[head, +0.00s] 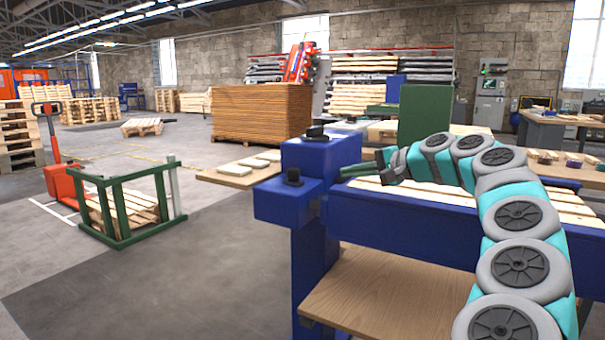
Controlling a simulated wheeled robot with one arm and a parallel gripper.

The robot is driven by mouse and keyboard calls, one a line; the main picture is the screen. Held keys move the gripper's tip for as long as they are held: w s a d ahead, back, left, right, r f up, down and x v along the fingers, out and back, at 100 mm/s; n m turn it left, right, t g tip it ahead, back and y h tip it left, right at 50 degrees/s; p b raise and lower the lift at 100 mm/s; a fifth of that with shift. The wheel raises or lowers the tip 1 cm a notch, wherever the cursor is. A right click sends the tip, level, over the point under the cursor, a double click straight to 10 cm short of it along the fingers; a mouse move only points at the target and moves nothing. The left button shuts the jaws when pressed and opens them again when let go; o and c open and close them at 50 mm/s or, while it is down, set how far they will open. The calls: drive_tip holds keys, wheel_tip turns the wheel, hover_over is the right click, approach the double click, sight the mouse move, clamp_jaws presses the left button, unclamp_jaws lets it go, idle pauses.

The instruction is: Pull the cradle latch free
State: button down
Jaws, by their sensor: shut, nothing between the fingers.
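My gripper (346,173) is at the right of centre in the head view, shut and empty. It points left at the blue post of the bench, just right of it; whether it touches the post is unclear. The blue post (318,158) has a black knob (316,132) on top. A lower blue block (287,203) on its left side bears another black knob (293,177). I cannot tell which part is the cradle latch. My arm hides part of the bench at right.
The blue bench rail (420,225) runs right, with wooden slats (462,206) behind it and a plywood shelf (375,300) below. A green frame (115,242) holding wood and a red pallet jack (62,181) stand at left. The floor between is clear.

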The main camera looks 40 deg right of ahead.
drive_tip(key=p, duration=0.1)
approach(296, 171)
drive_tip(key=w+f, duration=0.2)
drive_tip(key=w, duration=0.1)
drive_tip(key=w+f, duration=0.1)
drive_tip(key=w, duration=0.1)
drive_tip(key=shift+w+a, duration=0.15)
drive_tip(key=shift+w, duration=0.35)
drive_tip(key=shift+w, duration=0.1)
drive_tip(key=w, duration=0.1)
drive_tip(key=w+a+p, duration=0.1)
drive_tip(key=w, duration=0.1)
drive_tip(key=shift+w+a+p, duration=0.3)
drive_tip(key=shift+w+p, duration=0.05)
drive_tip(key=shift+s, duration=0.1)
